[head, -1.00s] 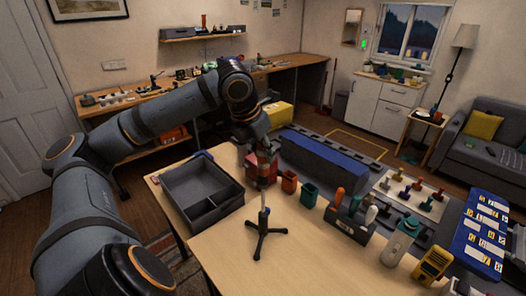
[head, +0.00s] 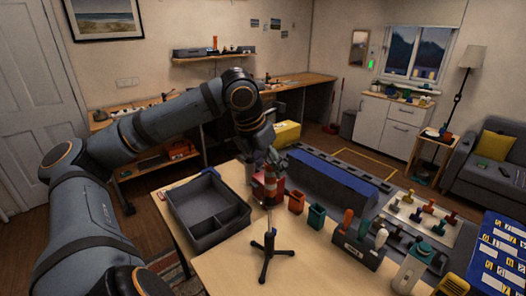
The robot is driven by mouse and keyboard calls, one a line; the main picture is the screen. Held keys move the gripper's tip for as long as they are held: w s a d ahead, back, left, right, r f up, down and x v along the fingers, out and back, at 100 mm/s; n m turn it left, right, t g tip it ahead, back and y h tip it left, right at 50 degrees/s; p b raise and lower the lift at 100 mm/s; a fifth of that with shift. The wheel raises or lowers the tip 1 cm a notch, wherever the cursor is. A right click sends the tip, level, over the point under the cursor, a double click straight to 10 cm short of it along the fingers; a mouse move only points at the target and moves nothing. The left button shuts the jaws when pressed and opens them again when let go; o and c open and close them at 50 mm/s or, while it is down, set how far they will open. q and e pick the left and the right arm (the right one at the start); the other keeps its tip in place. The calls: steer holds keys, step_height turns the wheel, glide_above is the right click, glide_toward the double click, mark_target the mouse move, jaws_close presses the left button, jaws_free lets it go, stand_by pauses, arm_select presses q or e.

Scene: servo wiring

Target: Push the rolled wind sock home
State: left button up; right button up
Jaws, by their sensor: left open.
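A small black tripod stand (head: 269,250) with a thin upright pole stands on the light wooden table. A red and white banded piece (head: 272,186), which looks like the rolled wind sock, is upright above or just behind the pole's top; I cannot tell whether they touch. My left gripper (head: 268,164) points down at the top of the banded piece, with its jaws open. The fingertips are small and dark here, and their gap to the piece cannot be made out. My right gripper is not in view.
A dark divided tray (head: 190,232) stands left of the stand. A long blue-topped block (head: 332,176) lies behind. The table front around the stand is clear.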

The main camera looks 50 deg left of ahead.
arm_select(q)
steer(key=v, duration=0.9)
steer(key=shift+d, duration=0.1)
